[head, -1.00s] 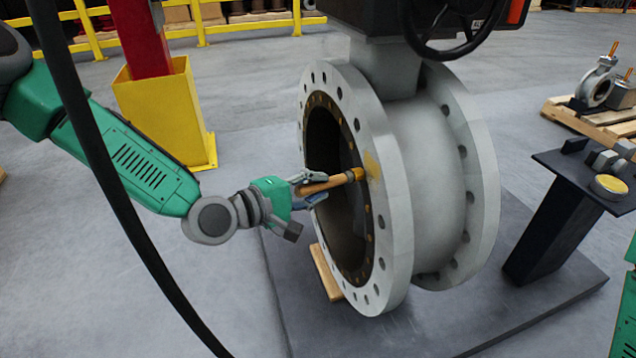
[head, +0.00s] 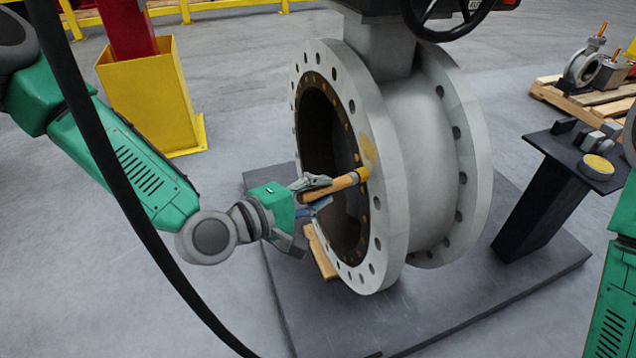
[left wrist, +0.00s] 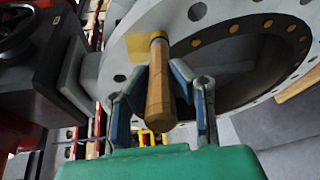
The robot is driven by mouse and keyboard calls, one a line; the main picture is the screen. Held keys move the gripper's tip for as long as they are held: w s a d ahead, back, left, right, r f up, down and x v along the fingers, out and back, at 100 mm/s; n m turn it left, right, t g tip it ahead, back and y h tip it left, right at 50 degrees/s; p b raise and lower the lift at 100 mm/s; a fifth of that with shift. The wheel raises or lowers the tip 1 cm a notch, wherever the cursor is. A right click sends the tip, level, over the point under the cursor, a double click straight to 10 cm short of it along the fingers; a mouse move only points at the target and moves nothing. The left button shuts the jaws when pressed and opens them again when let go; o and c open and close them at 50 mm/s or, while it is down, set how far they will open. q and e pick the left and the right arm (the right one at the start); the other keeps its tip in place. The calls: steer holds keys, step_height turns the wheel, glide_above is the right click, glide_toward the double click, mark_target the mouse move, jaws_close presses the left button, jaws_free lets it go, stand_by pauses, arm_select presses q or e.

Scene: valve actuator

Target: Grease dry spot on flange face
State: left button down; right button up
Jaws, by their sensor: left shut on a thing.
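The valve's large grey flange face (head: 395,225) stands upright, with a ring of bolt holes around a dark bore. A yellow grease patch (head: 368,152) shows on its face; it also shows in the left wrist view (left wrist: 138,47). My left gripper (head: 318,190) is shut on a wooden-handled brush (head: 335,187). The brush's yellowish tip end is at the flange face just below the patch; I cannot tell if it touches. In the left wrist view the brush (left wrist: 160,90) stands between the fingers. My right gripper is out of view.
A dark stand (head: 560,180) at the right holds a round tin with yellow contents (head: 597,166) and small grey blocks. A handwheel (head: 447,14) sits above the valve. A yellow post base (head: 150,95) stands behind my left arm. A pallet (head: 600,102) lies farther right.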

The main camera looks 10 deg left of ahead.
arm_select(q)
steer(key=shift+w+d, duration=0.1)
steer(key=shift+d, duration=0.1)
steer(key=shift+w, duration=0.3)
steer(key=w+a+b, duration=0.1)
steer(key=w+a, duration=0.2)
steer(key=w, duration=0.2)
steer(key=shift+w+a, duration=0.3)
steer(key=shift+a, duration=0.1)
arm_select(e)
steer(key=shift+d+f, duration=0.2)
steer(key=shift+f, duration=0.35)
arm_select(q)
steer(key=shift+a, duration=0.15)
steer(key=shift+s+a+p, duration=0.2)
steer(key=shift+s+a, duration=0.65)
steer(key=shift+a, duration=0.35)
steer(key=shift+s+a+p, duration=0.2)
steer(key=shift+s+a, duration=0.65)
steer(key=shift+a, duration=0.3)
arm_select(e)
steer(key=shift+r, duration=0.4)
